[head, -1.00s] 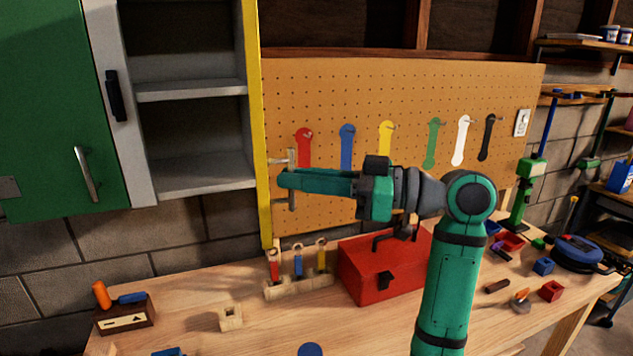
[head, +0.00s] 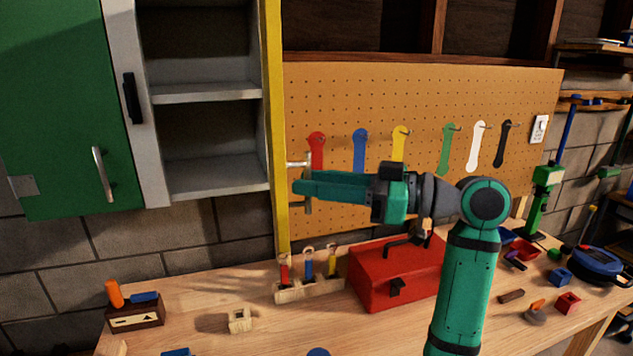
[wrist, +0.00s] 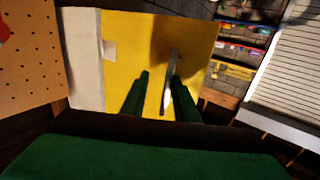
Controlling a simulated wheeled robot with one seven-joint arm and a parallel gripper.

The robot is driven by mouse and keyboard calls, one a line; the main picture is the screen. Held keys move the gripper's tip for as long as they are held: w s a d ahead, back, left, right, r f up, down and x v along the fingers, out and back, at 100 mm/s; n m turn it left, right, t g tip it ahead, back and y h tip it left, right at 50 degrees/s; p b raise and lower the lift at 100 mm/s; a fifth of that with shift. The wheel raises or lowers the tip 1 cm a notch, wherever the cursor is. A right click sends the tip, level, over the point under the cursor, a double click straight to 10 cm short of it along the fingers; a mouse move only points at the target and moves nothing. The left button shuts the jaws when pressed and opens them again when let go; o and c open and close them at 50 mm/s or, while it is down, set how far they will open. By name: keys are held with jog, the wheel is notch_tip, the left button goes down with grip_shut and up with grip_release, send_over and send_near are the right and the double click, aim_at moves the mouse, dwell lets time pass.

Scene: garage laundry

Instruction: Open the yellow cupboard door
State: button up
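The yellow cupboard door (head: 276,110) stands swung well out from the grey cupboard (head: 205,95), nearly edge-on in the head view, and the shelves show. Its yellow face (wrist: 125,65) fills the middle of the wrist view. The bar handle (head: 308,206) stands upright on the door's right side. My gripper (head: 298,187) is at the handle. In the wrist view my two fingers (wrist: 160,76) are apart, with the handle (wrist: 168,85) between them, nearer the right finger. A yellow gap shows beside the left finger. Whether the right finger touches the handle is unclear.
A green door (head: 60,120) is at the left. A pegboard (head: 430,100) with coloured wrenches is behind my arm. Below, the workbench (head: 200,335) holds a red toolbox (head: 385,280) and a wooden rack (head: 310,290) with small tools. The cupboard's shelves look empty.

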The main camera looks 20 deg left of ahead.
jog(key=shift+d+r, duration=0.1)
jog(key=shift+d, duration=0.1)
jog(key=d, duration=1)
jog(key=shift+w+d, duration=0.15)
jog(key=shift+w, duration=0.2)
jog(key=shift+d, duration=0.25)
